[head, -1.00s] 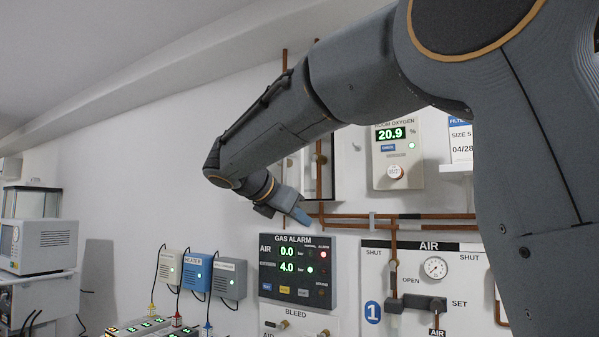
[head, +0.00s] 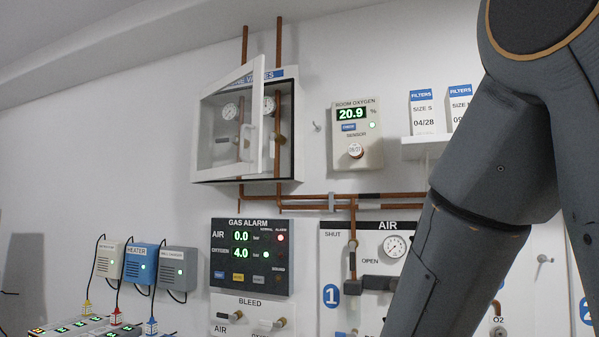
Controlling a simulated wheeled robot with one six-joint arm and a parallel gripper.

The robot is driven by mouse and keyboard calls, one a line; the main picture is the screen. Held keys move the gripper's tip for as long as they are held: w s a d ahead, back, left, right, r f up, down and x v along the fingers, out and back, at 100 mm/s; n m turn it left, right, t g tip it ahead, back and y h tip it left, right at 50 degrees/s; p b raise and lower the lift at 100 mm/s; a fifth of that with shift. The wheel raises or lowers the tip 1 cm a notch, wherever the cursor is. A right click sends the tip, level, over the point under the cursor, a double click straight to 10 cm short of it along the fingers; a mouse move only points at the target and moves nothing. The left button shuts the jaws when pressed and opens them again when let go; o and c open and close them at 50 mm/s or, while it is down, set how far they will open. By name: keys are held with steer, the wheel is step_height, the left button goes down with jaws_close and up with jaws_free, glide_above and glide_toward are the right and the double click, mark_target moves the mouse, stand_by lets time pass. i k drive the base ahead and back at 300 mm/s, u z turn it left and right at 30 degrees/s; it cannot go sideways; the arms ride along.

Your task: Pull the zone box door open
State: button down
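The zone box (head: 293,130) is a shallow wall cabinet with a dark rim and a blue label strip along its top. Its white-framed, glazed door (head: 257,118) stands swung out from the box, with a pale handle on its free edge. Gauges and copper pipes with valve levers show inside and through the glass. My arm comes down from the upper right and leaves the bottom of the picture, well to the right of the box. My gripper is out of view, and nothing of mine touches the door.
The gas alarm panel (head: 249,256) is below the box, with the bleed panel (head: 251,315) under it. The room oxygen monitor (head: 357,136) and a shelf with filter boxes (head: 424,112) are to the right. Copper pipes (head: 330,201) run along the wall under the box.

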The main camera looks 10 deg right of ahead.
mark_target(256, 66)
steer(key=z, duration=0.45)
steer(key=i, duration=1)
steer(key=u, duration=0.6)
